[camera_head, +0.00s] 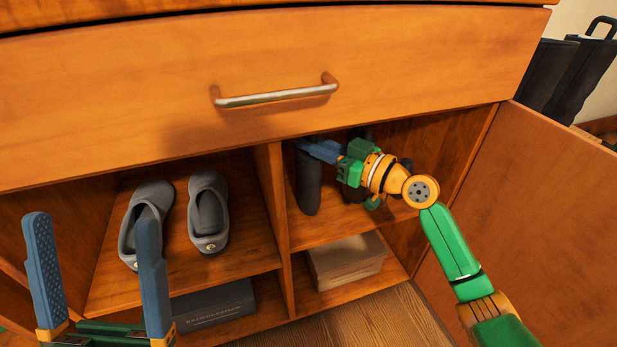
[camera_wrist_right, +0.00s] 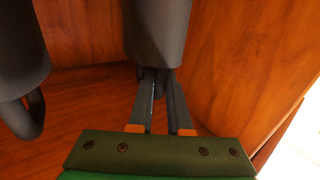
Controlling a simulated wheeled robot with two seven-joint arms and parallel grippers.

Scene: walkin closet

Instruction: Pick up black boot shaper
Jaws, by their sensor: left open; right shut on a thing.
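A black boot shaper (camera_head: 309,187) stands upright in the upper right compartment of the cabinet. My right gripper (camera_head: 318,150) reaches into this compartment from the right, with its fingers at the shaper's top. In the right wrist view the fingers (camera_wrist_right: 160,78) are shut on the narrow end of a dark shaper (camera_wrist_right: 157,28); the grasped part is mostly hidden between them. A second dark shaper with a loop handle (camera_wrist_right: 20,70) is at the left of that view, apart from the fingers. In the head view my right gripper hides most of it. My left gripper (camera_head: 95,270) is open and empty at the lower left.
Grey clogs (camera_head: 208,212) sit in the upper left compartment. A dark shoebox (camera_head: 214,306) and a light box (camera_head: 345,262) are below. A closed drawer (camera_head: 270,85) is above the compartments. An open door (camera_head: 540,210) stands at right, with black boots (camera_head: 580,75) beyond it.

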